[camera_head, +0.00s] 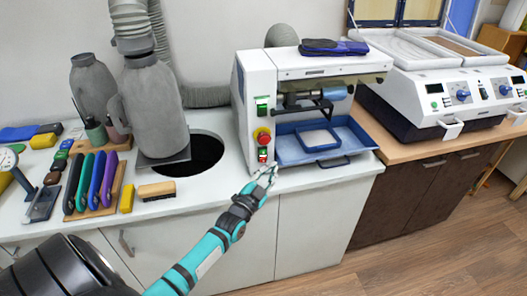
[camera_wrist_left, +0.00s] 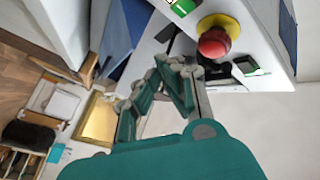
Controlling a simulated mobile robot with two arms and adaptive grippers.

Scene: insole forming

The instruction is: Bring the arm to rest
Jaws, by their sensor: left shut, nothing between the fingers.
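My left gripper (camera_head: 265,172) is at the end of the teal arm in the head view, in front of the white machine (camera_head: 258,85). Its fingers are shut with nothing between them. It is just below the red button on a yellow base (camera_head: 262,136) and a lower switch (camera_head: 263,154). I cannot tell whether it touches the machine. In the left wrist view the gripper (camera_wrist_left: 165,72) also shows, with the red button (camera_wrist_left: 213,42) close beyond its fingers. My right gripper is not in view.
A blue tray (camera_head: 365,148) lies at the machine's front. A round dark hole (camera_head: 207,153) and a grey hose-fed vessel (camera_head: 150,105) are to the left. Several coloured-handled tools (camera_head: 90,180) lie on the white counter. A two-bed press (camera_head: 440,95) stands at right. The floor in front is free.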

